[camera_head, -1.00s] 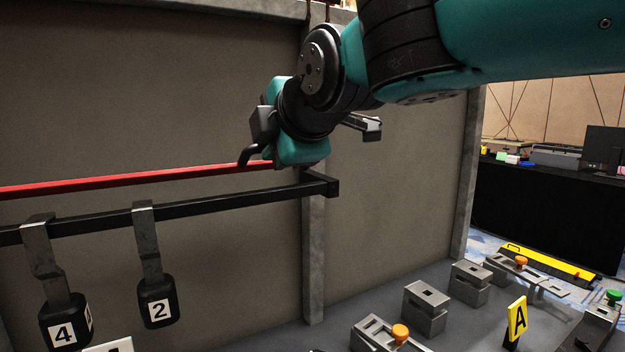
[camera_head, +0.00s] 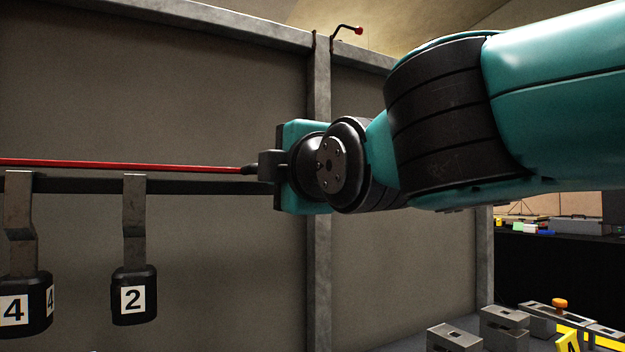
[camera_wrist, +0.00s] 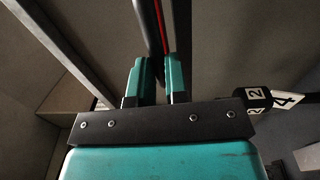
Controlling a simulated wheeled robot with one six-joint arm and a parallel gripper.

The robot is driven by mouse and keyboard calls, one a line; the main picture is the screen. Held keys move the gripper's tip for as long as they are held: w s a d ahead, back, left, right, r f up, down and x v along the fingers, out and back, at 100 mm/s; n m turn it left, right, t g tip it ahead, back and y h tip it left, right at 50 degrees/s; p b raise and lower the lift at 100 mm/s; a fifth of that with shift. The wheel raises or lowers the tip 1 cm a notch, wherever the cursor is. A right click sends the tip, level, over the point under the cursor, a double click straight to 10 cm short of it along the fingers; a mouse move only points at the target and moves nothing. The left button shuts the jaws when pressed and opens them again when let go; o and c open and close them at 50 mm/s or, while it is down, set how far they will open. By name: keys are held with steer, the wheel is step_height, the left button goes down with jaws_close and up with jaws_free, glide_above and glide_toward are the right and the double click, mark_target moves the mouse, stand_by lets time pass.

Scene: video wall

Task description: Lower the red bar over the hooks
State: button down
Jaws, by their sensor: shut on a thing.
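The long red bar (camera_head: 120,164) runs nearly level in the head view, just above the black rail (camera_head: 200,187). Its dark end meets my gripper (camera_head: 262,168). In the wrist view, my gripper (camera_wrist: 160,68) is shut on that dark end, and a thin red line of the bar (camera_wrist: 160,18) runs away from between its fingers. Two grey hooks (camera_head: 134,205) (camera_head: 19,215) hang on the rail below the bar, bearing black blocks marked 2 (camera_head: 133,299) and 4 (camera_head: 14,309). I cannot tell whether the bar touches the hook tops. Its far left end is out of view.
A grey panel wall with a post (camera_head: 319,265) stands behind my gripper. A bent rod with a red tip (camera_head: 345,31) sticks out at the wall top. Grey blocks (camera_head: 453,338) and a yellow A sign (camera_head: 568,342) are at the lower right.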

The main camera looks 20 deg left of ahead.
steer(key=shift+a+f, duration=0.1)
steer(key=shift+f, duration=0.3)
steer(key=c, duration=1.1)
jaws_free()
steer(key=shift+r, duration=0.1)
steer(key=v, duration=1.7)
steer(key=shift+s+r+b, duration=0.1)
steer(key=shift+b, duration=0.25)
